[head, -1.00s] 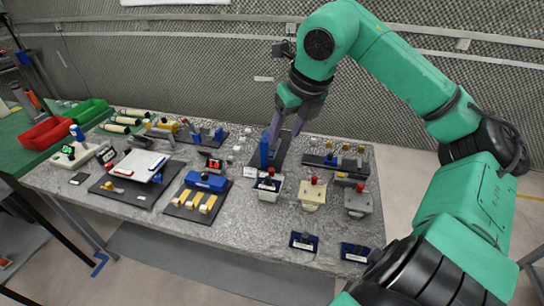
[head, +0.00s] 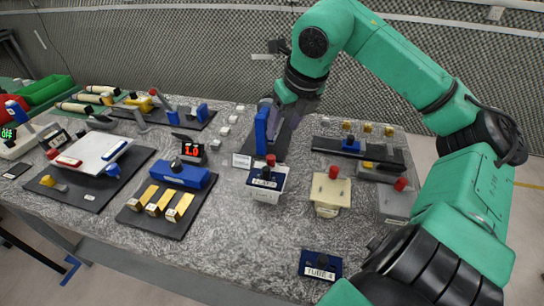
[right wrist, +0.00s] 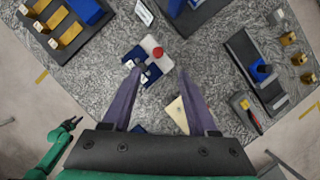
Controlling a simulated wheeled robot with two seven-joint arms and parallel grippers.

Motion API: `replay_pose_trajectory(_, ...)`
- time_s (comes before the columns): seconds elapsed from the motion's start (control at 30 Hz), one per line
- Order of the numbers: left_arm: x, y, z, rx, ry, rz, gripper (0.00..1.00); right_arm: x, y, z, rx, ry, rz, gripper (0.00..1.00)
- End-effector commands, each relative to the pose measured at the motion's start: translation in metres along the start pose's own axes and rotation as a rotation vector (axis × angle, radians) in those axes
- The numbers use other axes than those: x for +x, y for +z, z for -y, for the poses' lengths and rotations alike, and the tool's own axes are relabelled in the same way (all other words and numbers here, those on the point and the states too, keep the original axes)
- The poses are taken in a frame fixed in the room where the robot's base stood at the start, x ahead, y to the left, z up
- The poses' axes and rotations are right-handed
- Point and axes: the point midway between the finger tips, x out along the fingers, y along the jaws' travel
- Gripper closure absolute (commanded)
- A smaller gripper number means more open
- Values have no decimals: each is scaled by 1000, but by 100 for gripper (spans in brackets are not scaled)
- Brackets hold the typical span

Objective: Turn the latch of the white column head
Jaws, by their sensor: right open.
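The white column head (head: 267,194) is a small white block with a dark blue latch part and a red knob on top, standing on the speckled bench. It also shows in the right wrist view (right wrist: 150,45), beyond and slightly left of the fingertips. My right gripper (head: 283,112) hangs above the bench behind the white head in the head view. Its two purple fingers are apart with nothing between them in the right wrist view (right wrist: 160,76). My left gripper (right wrist: 75,122) shows small at the lower left of that view; its jaws are too small to tell.
A beige block (head: 329,194) and a grey block (head: 396,203), both red-knobbed, stand right of the white head. A blue upright (head: 261,130) stands close to my right gripper. A blue-topped gauge board lies left; a blue TUBE 4 holder (head: 320,265) lies in front.

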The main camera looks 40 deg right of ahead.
Motion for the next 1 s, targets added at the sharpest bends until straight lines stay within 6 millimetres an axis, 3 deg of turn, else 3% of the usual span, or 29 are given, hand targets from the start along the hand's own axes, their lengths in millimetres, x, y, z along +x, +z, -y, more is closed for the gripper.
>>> replay_pose_trajectory(0.3, -21, 3, 2, 0, -2, 7, 50, 78, -1, 1, -1, -3, -10, 41)
replay_pose_trajectory(0.5, -22, 1, 2, 0, -2, 5, 50, 121, -2, 1, -3, -6, -7, 41)
replay_pose_trajectory(0.87, -21, 0, 1, 1, -1, 4, 50, 131, 0, 0, 0, 0, -1, 41)
replay_pose_trajectory(1.0, -21, 0, 1, 1, -1, 3, 50, 131, 0, 0, 0, 0, -1, 91)
